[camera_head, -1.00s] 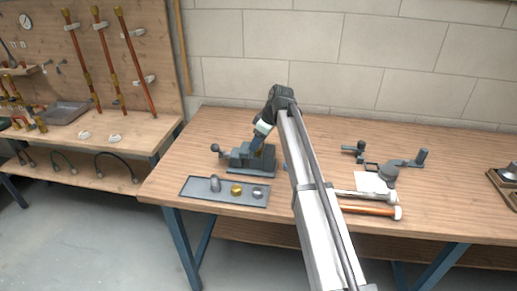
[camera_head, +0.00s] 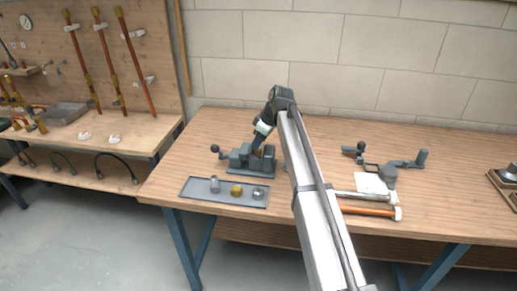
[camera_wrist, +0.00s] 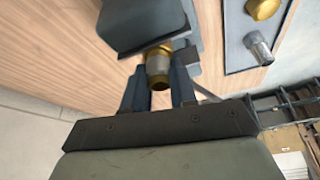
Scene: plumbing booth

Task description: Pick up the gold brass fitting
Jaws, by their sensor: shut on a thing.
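My gripper (camera_wrist: 159,92) is shut on a fitting (camera_wrist: 158,68) with gold ends and a duller grey-gold middle. The fitting's far end meets the dark grey vise (camera_wrist: 145,22); I cannot tell if the vise jaws clamp it. In the head view my gripper (camera_head: 257,145) is at the vise (camera_head: 240,158), and the fitting is mostly hidden there. Another gold brass fitting (camera_head: 237,190) lies in the grey tray (camera_head: 198,194) in front of the vise, apart from my gripper. It also shows at the wrist view's top edge (camera_wrist: 262,8).
The tray also holds a grey cylindrical fitting (camera_head: 215,186) and a silver ring-like fitting (camera_head: 258,192). To the right of my arm lie an orange-handled hammer (camera_head: 368,211), a white sheet (camera_head: 370,183) and dark tools. The bench's back left is clear.

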